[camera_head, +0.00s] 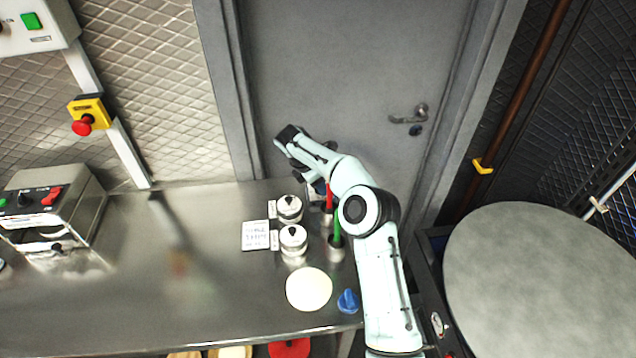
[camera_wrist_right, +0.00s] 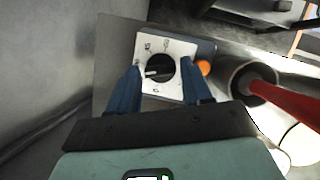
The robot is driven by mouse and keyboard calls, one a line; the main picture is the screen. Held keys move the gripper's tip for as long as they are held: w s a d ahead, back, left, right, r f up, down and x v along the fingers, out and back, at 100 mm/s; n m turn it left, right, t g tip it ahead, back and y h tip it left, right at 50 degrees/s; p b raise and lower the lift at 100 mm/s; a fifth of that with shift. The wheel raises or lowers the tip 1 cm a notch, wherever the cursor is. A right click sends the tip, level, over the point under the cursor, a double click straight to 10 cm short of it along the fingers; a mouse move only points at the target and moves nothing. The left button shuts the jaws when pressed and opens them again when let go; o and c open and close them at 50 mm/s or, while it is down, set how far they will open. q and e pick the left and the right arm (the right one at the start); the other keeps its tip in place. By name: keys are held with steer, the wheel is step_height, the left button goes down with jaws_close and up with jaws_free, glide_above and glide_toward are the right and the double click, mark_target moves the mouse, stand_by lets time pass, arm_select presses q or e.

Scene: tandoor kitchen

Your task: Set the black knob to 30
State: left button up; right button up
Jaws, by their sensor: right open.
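The black knob (camera_wrist_right: 160,66) sits in the middle of a white dial plate (camera_wrist_right: 175,46) with small dark marks around it, too small to read. A pale pointer line on the knob points to the left in the right wrist view. My right gripper (camera_wrist_right: 161,70) is open, its two blue fingers at either side of the dial; I cannot tell whether they touch it. In the head view my right gripper (camera_head: 308,177) is at the back of the counter by the door, and my arm mostly hides the dial there. My left gripper is not in view.
An orange button (camera_wrist_right: 204,67) is right beside the dial. A red handle (camera_head: 329,197) and a green handle (camera_head: 337,232) stand in cups near my right arm. Two white-lidded jars (camera_head: 293,240), a pale disc (camera_head: 309,289) and a blue item (camera_head: 347,302) are on the counter.

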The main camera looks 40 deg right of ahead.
steer(key=c, duration=0.8)
steer(key=shift+o, duration=0.2)
steer(key=shift+w+m+g, duration=0.15)
steer(key=shift+m+g, duration=0.65)
steer(key=shift+m, duration=1.4)
steer(key=o, duration=0.8)
steer(key=shift+c, duration=0.2)
